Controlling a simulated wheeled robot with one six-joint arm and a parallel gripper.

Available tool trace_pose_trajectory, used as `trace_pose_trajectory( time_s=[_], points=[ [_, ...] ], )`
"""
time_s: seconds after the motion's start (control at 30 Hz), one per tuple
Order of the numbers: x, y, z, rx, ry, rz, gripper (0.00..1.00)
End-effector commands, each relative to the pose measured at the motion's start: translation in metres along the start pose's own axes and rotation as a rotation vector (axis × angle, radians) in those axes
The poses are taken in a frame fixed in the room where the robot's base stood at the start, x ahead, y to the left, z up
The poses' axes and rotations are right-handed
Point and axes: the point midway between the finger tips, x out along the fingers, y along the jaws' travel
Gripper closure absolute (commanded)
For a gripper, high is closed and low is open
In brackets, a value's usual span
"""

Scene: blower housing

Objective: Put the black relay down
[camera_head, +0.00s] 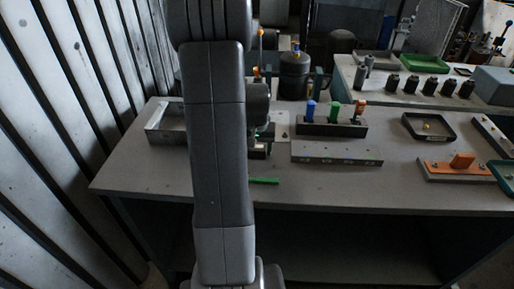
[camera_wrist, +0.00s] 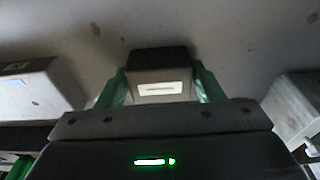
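The black relay (camera_wrist: 160,65) is a dark box with a pale label on its near face, in the middle of the wrist view. My gripper (camera_wrist: 160,84) has its green fingers against the left and right sides of the relay, shut on it. The wrist view does not clearly show whether the relay touches the grey surface below. In the head view my gripper (camera_head: 262,143) is low over the left part of the table, mostly hidden behind my arm. The relay cannot be made out clearly there.
On the grey table (camera_head: 330,190), a metal tray (camera_head: 166,127) lies left. A grey block (camera_head: 336,153) and a rack with blue, green and orange pegs (camera_head: 333,127) stand right of my gripper. A green strip (camera_head: 264,181) lies in front. A black tray (camera_head: 428,127) lies farther right.

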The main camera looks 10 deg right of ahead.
Motion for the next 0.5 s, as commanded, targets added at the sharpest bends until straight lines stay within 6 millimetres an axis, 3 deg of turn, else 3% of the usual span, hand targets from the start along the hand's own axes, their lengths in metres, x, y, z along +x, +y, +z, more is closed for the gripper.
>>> trace_pose_trajectory(
  time_s=[0.07,0.37,0.5],
  points=[
    [-0.001,0.0,0.0,0.0,0.0,0.0,0.24],
    [-0.002,0.0,0.0,0.0,0.0,0.0,0.24],
    [-0.012,0.0,-0.002,0.0,0.004,-0.001,0.24]
  ],
)
